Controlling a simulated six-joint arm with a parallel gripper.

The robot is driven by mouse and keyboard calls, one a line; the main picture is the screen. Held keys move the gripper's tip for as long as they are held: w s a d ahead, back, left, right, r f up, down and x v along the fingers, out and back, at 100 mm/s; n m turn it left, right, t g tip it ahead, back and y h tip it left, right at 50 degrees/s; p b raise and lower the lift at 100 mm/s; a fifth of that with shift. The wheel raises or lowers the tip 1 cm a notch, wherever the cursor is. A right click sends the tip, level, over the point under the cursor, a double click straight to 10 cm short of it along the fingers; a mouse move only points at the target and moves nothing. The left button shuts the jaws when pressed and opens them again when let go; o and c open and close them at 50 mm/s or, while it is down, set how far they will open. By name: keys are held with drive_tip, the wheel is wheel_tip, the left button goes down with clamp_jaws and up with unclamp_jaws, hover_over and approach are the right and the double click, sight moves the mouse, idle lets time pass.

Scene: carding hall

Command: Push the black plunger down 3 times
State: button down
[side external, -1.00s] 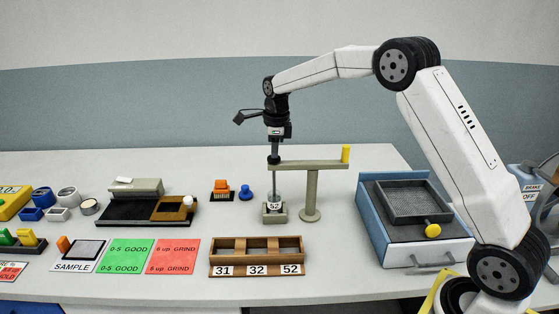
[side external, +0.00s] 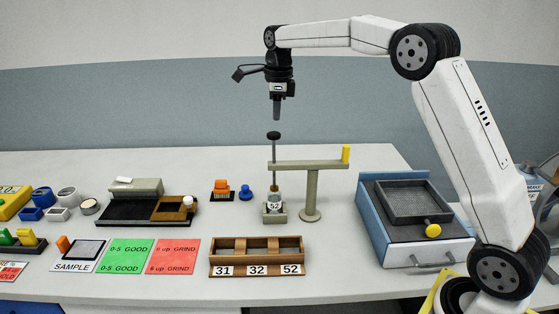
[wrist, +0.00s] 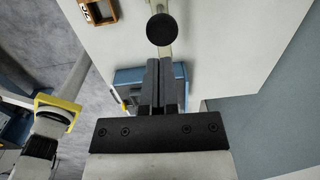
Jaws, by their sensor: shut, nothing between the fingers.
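The black plunger (side external: 274,135) is a round black knob on top of a thin upright rod. The rod passes by the end of a beige arm on a post (side external: 311,195) and reaches down to a small holder labelled 52 (side external: 274,208). The plunger stands raised, with its knob well above the beige arm. My gripper (side external: 277,117) is shut and empty, pointing down a little above the knob, with a gap between them. In the wrist view the knob (wrist: 160,29) shows just beyond my closed fingertips (wrist: 160,62).
A wooden rack marked 31, 32, 52 (side external: 257,271) lies in front. A blue box with a grey mesh tray (side external: 412,201) stands to the right. A yellow peg (side external: 345,153) tops the beige arm.

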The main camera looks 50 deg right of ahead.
drive_tip(key=shift+r, duration=1.35)
drive_tip(key=r, duration=0.1)
wheel_tip(320, 180, up, 5)
hover_over(273, 134)
drive_tip(key=shift+s+a+r+g+h, duration=0.15)
drive_tip(key=shift+a+r+g+h, duration=0.2)
drive_tip(key=shift+r, duration=0.3)
drive_tip(key=shift+f, duration=0.15)
drive_tip(key=shift+d+f, duration=0.2)
drive_tip(key=shift+f, duration=3.25)
drive_tip(key=shift+d+f, duration=0.15)
drive_tip(key=shift+f, duration=3.3)
